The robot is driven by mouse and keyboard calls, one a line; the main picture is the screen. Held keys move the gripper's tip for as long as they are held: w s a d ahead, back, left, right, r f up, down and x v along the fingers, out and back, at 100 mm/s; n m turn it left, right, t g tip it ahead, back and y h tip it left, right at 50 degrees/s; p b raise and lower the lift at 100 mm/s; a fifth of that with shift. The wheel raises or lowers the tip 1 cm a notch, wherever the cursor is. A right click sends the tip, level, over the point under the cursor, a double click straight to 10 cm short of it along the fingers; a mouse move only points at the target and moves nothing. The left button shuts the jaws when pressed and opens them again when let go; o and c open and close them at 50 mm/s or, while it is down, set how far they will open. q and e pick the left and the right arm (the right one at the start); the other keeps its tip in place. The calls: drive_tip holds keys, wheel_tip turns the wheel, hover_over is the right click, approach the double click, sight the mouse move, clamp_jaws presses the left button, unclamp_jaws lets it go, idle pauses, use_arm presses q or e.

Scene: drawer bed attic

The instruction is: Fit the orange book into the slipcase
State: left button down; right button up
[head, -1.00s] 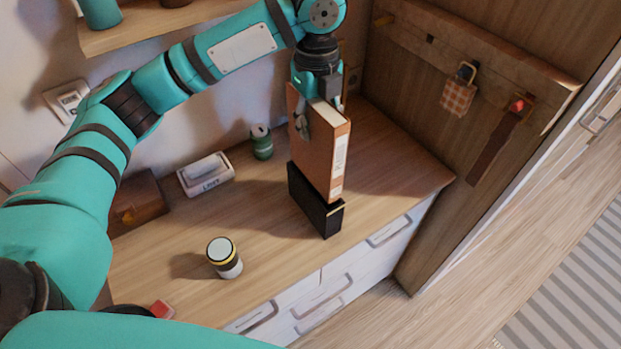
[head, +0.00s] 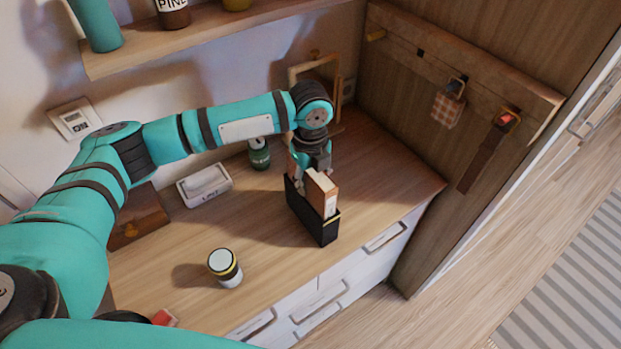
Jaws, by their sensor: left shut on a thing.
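The orange book (head: 322,191) stands upright with its lower part inside the black slipcase (head: 313,218). Its top, with the pale page edge, sticks out above the rim. The slipcase stands on the wooden dresser top near the front edge. My left gripper (head: 309,173) comes down from above and is shut on the upper back part of the book, close to the slipcase's rim. The far part of the book is hidden behind the gripper. My right gripper is not in view.
A green can (head: 259,154), a white tissue box (head: 205,185) and a brown box (head: 139,218) stand behind and left. A framed item (head: 318,78) leans at the back wall. Hooks with hanging items (head: 447,106) line the right panel.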

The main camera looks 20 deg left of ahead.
use_arm(q)
drive_tip(key=c, duration=1.1)
unclamp_jaws()
drive_tip(key=shift+o, duration=0.7)
wheel_tip(320, 180, up, 11)
drive_tip(key=b, duration=0.3)
drive_tip(key=shift+r, duration=0.6)
drive_tip(key=shift+s+f, duration=0.1)
